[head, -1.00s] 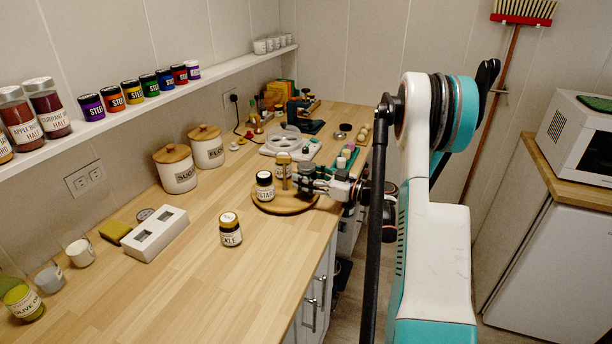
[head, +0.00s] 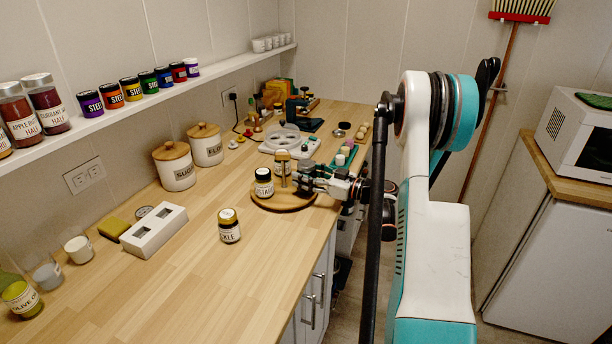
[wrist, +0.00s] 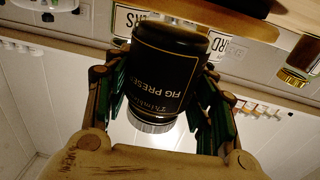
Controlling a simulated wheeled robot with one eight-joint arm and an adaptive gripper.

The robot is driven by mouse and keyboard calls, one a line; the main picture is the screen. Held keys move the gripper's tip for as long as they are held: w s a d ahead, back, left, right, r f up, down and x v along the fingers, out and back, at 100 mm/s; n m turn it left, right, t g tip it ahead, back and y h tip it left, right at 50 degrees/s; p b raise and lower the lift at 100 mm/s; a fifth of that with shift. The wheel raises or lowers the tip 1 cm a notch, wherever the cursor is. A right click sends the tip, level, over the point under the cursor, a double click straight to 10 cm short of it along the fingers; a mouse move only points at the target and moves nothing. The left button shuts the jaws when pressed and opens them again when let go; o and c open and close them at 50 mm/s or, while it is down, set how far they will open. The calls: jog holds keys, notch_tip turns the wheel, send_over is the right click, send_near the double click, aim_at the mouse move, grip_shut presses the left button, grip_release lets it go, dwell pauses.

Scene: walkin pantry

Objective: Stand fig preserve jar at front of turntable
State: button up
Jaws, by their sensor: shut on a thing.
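The fig preserve jar (wrist: 168,75) is dark, with a black label and a silvery lid. It fills the middle of the wrist view, where its lettering appears upside down. My gripper (wrist: 160,100) is shut on it, one finger on each side. In the head view my gripper (head: 304,178) is at the right part of the round wooden turntable (head: 284,208). The jar is hard to make out there, and I cannot tell whether its base touches the turntable. A mustard jar (head: 264,187) stands on the turntable's left part; another gold-lidded jar (head: 282,163) stands behind.
A white two-slot box (head: 153,230) and sugar and flour canisters (head: 177,168) are to the left. The counter's near middle is clear.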

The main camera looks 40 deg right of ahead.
jog(key=shift+s+a+f+b, duration=0.15)
jog(key=shift+f+b, duration=0.1)
jog(key=shift+f, duration=0.15)
jog(key=shift+a+f+b, duration=0.15)
jog(key=shift+f+b, duration=0.05)
jog(key=shift+f, duration=0.15)
jog(key=o, duration=1.5)
jog(key=shift+s, duration=0.2)
jog(key=shift+s+d+f, duration=0.1)
jog(key=shift+d+f, duration=0.15)
jog(key=shift+f, duration=0.05)
jog(key=v, duration=0.4)
jog(key=r+v, duration=0.1)
jog(key=v, duration=0.2)
jog(key=r+v, duration=0.1)
jog(key=v, duration=0.3)
jog(key=shift+s+d, duration=0.2)
jog(key=shift+d, duration=0.1)
